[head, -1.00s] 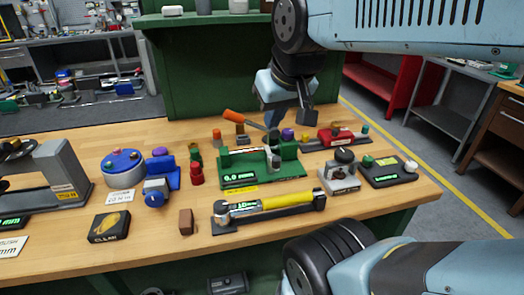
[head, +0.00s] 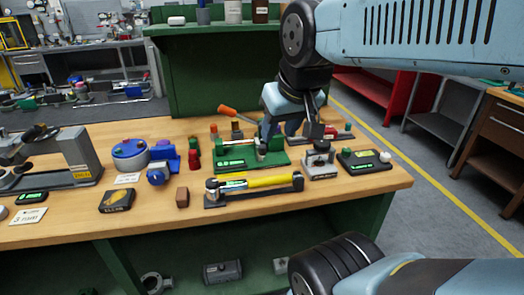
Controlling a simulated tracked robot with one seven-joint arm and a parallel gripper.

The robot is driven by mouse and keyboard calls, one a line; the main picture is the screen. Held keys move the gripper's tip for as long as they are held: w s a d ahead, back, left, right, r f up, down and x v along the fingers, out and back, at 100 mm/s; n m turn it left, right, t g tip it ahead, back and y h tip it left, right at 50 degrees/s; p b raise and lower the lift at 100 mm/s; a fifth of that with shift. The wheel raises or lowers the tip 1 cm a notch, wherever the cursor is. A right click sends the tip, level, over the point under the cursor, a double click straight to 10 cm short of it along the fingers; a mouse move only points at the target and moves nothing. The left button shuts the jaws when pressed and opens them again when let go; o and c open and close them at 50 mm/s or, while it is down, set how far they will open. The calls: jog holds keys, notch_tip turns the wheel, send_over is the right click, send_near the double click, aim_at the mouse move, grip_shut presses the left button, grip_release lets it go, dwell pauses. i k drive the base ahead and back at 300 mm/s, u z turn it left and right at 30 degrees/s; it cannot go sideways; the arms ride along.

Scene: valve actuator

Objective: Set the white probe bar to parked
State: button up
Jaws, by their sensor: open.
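I cannot make out a white probe bar for certain. A black block (head: 360,163) at the right of the bench has a green lit display and a round white knob (head: 385,156). A green device (head: 236,161) with a lit display and an orange-handled lever (head: 238,115) stands at the bench's middle. My gripper (head: 290,130) is open, pointing down behind the right part of this device. It partly hides the red device (head: 330,132) behind. Whether it touches anything there is hard to tell.
A yellow-barred tool (head: 262,182) lies along the front. A small grey device with a black knob (head: 319,160) stands to its right. A brown block (head: 182,197), a blue round unit (head: 130,153) and a grey stand (head: 70,160) are at left. The front bench edge is clear.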

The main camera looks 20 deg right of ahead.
aim_at(260, 148)
jog(key=z, duration=2.3)
jog(key=k, duration=1.3)
jog(key=u, duration=1.3)
jog(key=i, duration=1)
jog(key=u, duration=0.05)
